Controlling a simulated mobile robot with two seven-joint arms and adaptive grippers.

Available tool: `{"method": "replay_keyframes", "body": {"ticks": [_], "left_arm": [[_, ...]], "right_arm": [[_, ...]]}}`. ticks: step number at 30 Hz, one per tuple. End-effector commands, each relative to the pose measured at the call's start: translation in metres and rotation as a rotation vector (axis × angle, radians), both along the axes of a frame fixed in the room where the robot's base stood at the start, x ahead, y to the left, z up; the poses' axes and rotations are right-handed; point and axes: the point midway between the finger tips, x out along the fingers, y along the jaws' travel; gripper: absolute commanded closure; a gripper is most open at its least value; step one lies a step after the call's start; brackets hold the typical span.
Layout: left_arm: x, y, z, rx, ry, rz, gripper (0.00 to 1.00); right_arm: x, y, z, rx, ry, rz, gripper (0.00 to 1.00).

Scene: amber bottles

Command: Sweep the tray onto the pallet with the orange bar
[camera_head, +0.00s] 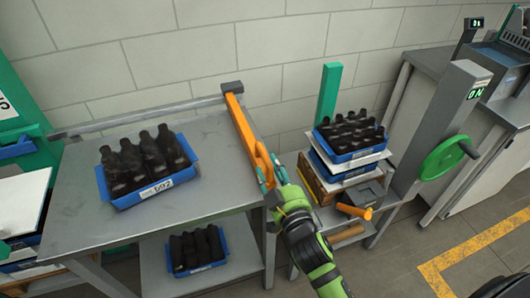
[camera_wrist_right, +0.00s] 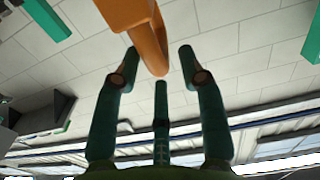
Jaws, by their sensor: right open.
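A blue tray (camera_head: 128,201) with several dark bottles and a white label stands on the grey table (camera_head: 85,222), left of the orange bar (camera_head: 242,125). The bar lies across the table's right end, with a loop handle at its near end. My right gripper (camera_head: 273,172) is at that handle. In the right wrist view, its three fingers (camera_wrist_right: 157,70) are spread open, and the orange handle (camera_wrist_right: 152,45) reaches down between their tips. I cannot tell whether they touch it. My left gripper is not in view.
A second blue tray of bottles (camera_head: 196,267) sits on the lower shelf. The stack at right carries another bottle tray (camera_head: 345,157) on top, beside a green post (camera_head: 328,92). A green handwheel (camera_head: 442,157) stands farther right. The table surface around the labelled tray is clear.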

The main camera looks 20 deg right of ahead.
Motion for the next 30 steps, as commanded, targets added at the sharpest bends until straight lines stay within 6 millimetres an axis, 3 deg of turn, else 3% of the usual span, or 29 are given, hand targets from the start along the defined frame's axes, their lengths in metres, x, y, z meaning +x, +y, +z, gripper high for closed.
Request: {"method": "replay_keyframes", "body": {"ticks": [3,9,20,23,24,30], "left_arm": [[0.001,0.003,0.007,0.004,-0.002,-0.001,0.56],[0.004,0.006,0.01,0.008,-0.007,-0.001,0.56],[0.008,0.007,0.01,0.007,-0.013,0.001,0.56],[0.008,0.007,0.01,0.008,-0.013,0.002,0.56],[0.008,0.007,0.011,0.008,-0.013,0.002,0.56],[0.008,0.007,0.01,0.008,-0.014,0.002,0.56]], "right_arm": [[0.023,0.001,0.003,0.0,-0.001,-0.001,0.59],[0.045,0.001,0.0,0.001,0.001,-0.001,0.59],[0.05,0.001,-0.001,0.001,0.001,0.0,0.59],[0.05,0.002,-0.001,0.001,0.002,0.0,0.95],[0.05,0.002,-0.001,0.001,0.002,0.0,1.0],[0.05,0.002,-0.001,0.001,0.003,-0.001,1.0]]}}
